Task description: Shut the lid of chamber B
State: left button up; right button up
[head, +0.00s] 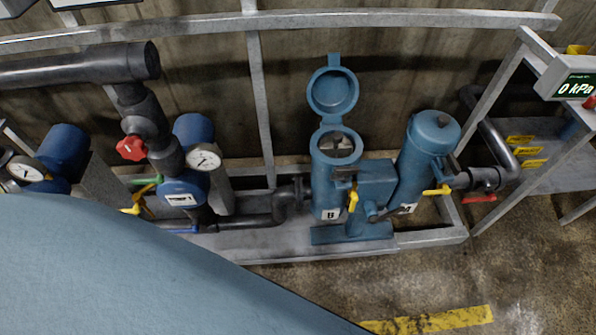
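Chamber B (326,178) is an upright blue cylinder with a white label reading B, in the middle of the head view. Its round blue lid (333,93) stands open, tipped up and back from the rim on the wall side. The chamber's mouth (338,144) is uncovered and dark inside. To its right stands a second blue chamber (420,165), slightly leaning in the view, with its domed lid (434,130) shut. Neither of my grippers is in view.
A blue block (376,185) with yellow handles sits between the chambers. Dark pipes, a red valve wheel (131,148) and gauges (204,159) stand to the left. A metal frame with a display reading 0 kPa (574,88) is at the right.

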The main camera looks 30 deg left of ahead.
aim_at(333, 91)
jog(key=u, duration=0.35)
jog(key=i, duration=0.5)
jog(key=u, duration=3.65)
